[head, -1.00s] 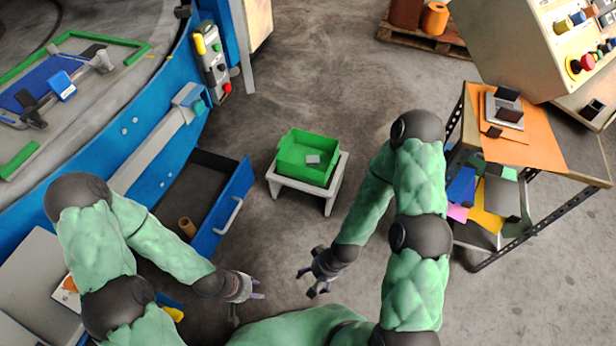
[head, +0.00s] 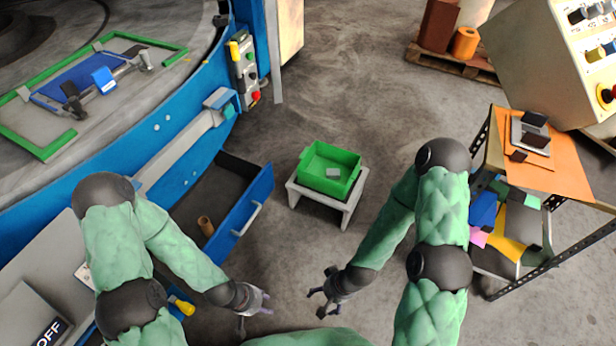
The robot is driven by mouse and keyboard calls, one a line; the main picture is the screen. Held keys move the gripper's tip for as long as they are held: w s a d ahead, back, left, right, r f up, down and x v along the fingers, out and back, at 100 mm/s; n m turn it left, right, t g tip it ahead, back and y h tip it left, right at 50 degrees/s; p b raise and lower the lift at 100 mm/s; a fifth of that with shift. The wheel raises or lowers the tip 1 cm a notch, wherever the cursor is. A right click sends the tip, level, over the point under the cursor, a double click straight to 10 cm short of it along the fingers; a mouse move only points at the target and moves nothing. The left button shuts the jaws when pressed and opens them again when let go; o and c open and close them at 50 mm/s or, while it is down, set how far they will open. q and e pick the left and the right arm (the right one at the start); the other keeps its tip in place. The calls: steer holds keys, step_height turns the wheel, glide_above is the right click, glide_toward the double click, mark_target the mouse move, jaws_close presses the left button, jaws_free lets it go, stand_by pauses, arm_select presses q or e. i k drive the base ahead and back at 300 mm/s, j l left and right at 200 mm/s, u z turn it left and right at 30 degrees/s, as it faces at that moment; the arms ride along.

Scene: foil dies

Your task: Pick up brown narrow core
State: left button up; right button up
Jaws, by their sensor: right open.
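The brown narrow core (head: 206,227) is a small tube standing in the open blue drawer (head: 240,222), near its front end. My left gripper (head: 262,300) is to the right of and below the core in the head view, apart from it, outside the drawer. Its fingers are small and blurred, so I cannot tell whether they are open. My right gripper (head: 322,294) is open and empty over the floor, further to the right.
A green bin (head: 346,158) with a grey block (head: 333,173) inside stands on a white stool (head: 350,207) right of the drawer. A shelf table (head: 496,155) stands at the right. A pallet (head: 445,62) with brown and orange rolls is at the back. Floor between is clear.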

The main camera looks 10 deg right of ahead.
mark_target(207, 228)
steer(key=l, duration=0.5)
steer(key=i+l, duration=0.15)
steer(key=l, duration=0.35)
steer(key=l+u, duration=0.15)
steer(key=u, duration=1.5)
